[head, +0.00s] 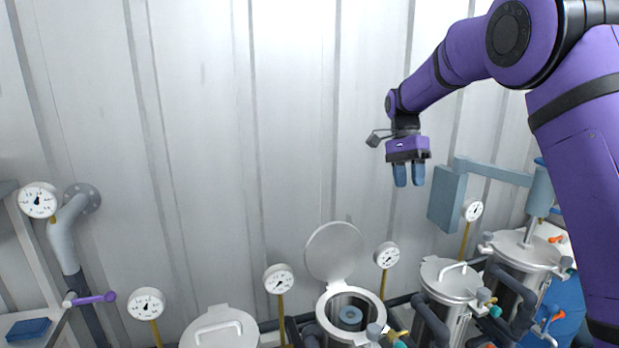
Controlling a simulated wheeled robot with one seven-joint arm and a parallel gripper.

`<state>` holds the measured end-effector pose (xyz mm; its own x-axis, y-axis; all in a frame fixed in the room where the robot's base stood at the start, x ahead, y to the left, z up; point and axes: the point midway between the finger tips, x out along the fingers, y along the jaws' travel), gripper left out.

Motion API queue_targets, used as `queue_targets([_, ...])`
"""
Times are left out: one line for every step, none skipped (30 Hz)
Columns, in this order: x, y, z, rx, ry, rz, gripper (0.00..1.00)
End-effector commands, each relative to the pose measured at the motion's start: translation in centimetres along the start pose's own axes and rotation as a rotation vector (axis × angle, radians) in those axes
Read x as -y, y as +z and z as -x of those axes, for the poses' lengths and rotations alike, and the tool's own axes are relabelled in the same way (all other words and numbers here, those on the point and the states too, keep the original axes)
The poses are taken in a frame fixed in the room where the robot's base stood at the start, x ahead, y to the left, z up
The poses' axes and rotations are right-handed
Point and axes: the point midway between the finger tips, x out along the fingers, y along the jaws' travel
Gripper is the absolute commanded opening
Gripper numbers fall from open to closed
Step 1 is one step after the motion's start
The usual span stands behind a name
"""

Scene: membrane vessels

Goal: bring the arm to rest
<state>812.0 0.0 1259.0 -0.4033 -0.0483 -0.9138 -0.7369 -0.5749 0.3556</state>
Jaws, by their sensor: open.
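My gripper (409,174) hangs at the end of my purple arm in the head view, right of the middle. Its two blue-grey fingers point down with a gap between them, and nothing is held. It is in free air in front of the corrugated wall, above the row of vessels and touching none of them.
Below stand an open vessel (322,310) with its lid (334,252) raised, and closed vessels to its left (221,328) and right (452,279). Several gauges rise between them. A blue-grey box (447,199) is right of my gripper. The air to the left is clear.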

Motion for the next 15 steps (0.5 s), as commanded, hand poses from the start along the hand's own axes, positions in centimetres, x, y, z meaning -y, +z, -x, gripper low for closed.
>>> queue_targets([-1.8, 0.5, 0.8, -0.007, -0.034, 0.03, 0.4])
queue_targets([-2.8, 0.7, 1.1, -0.013, -0.052, 0.048, 0.4])
queue_targets([-4.0, 1.0, 1.4, -0.021, -0.075, 0.075, 0.4])
queue_targets([-4.9, 1.3, 1.6, -0.028, -0.092, 0.096, 0.4])
queue_targets([-5.8, 1.6, 1.8, -0.035, -0.109, 0.115, 0.4])
queue_targets([-7.0, 2.0, 2.1, -0.046, -0.131, 0.141, 0.4])
queue_targets([-7.9, 2.2, 2.2, -0.054, -0.147, 0.161, 0.4])
queue_targets([-8.8, 2.5, 2.3, -0.063, -0.163, 0.181, 0.4])
queue_targets([-9.9, 3.0, 2.4, -0.076, -0.184, 0.207, 0.4])
queue_targets([-10.8, 3.3, 2.5, -0.087, -0.2, 0.227, 0.4])
queue_targets([-11.7, 3.7, 2.5, -0.098, -0.215, 0.247, 0.4])
queue_targets([-12.8, 4.1, 2.6, -0.114, -0.235, 0.273, 0.4])
queue_targets([-13.7, 4.5, 2.5, -0.125, -0.249, 0.291, 0.4])
queue_targets([-14.5, 4.8, 2.5, -0.138, -0.264, 0.311, 0.4])
queue_targets([-15.6, 5.3, 2.4, -0.156, -0.282, 0.337, 0.4])
